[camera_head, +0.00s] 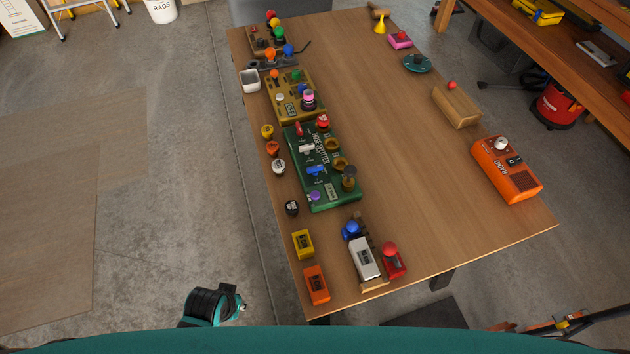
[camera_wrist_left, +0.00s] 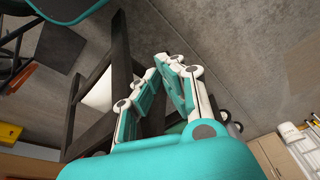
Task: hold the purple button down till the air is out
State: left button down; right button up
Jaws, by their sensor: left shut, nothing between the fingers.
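A small purple button (camera_head: 315,196) sits at the near left corner of the green panel (camera_head: 343,198) on the table. A pink-purple topped knob (camera_head: 309,97) stands on the yellow-brown panel (camera_head: 273,106) behind it. My left gripper (camera_wrist_left: 168,62) shows in the left wrist view with its white and teal fingers shut and empty. It is away from the panels. In the head view, a black and teal part of my left arm (camera_head: 210,305) is low at the left, off the table. My right gripper is not in view.
The wooden table (camera_head: 420,180) has a clear middle. Small yellow (camera_head: 303,244) and orange (camera_head: 316,285) boxes lie near the left edge. A red-knobbed block (camera_head: 394,262) is at the near end. An orange radio-like box (camera_head: 506,170) sits at the right edge.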

pick_arm(q)
jog(key=w+d+r+n+t+h+p, duration=0.1)
jog(key=w+d+r+p, duration=0.15)
jog(key=r, duration=0.55)
jog(key=w+d+r+t+p, duration=0.1)
jog(key=w+d+r+p, duration=0.2)
jog(key=r, duration=0.4)
jog(key=w+d+r+n+h+p, duration=0.15)
jog(key=w+r, duration=0.25)
jog(key=r, duration=0.4)
jog(key=w+d+n+t+h, duration=0.1)
jog(key=w+d, duration=0.5)
jog(key=w, duration=0.2)
jog(key=w+d+n+t+h+p, duration=0.1)
jog(key=w+d+t, duration=0.1)
jog(key=w+d, duration=0.4)
jog(key=w, duration=0.3)
jog(key=shift+r, duration=0.15)
jog(key=shift+d+n, duration=0.1)
jog(key=shift+n, duration=0.15)
